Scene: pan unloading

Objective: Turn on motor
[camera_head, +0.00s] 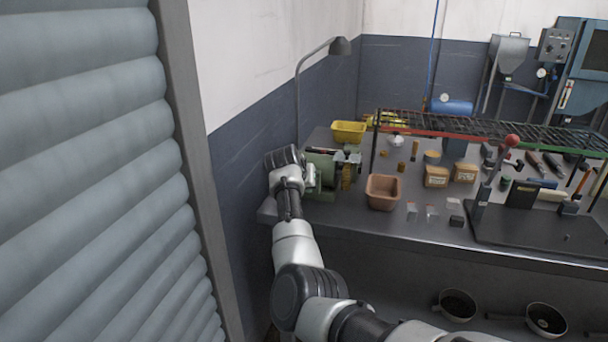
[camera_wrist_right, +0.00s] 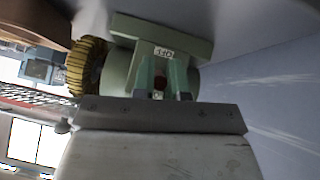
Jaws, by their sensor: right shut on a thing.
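The motor (camera_head: 322,168) is a green bench machine with a yellow-brown wheel (camera_head: 347,176) at the left end of the workbench. My right gripper (camera_head: 311,180) is at its left side. In the right wrist view the green motor housing (camera_wrist_right: 122,62) and ribbed wheel (camera_wrist_right: 86,67) fill the upper middle. A white label (camera_wrist_right: 164,52), seemingly reading OFF, shows just beyond. The fingers partly hide the switch. My left gripper is not in view.
On the dark workbench (camera_head: 400,228) are a brown bin (camera_head: 383,192), a yellow bin (camera_head: 348,132), small boxes and several tools. A wire shelf (camera_head: 490,126) spans the back. A ribbed shutter (camera_head: 80,150) stands close on the left.

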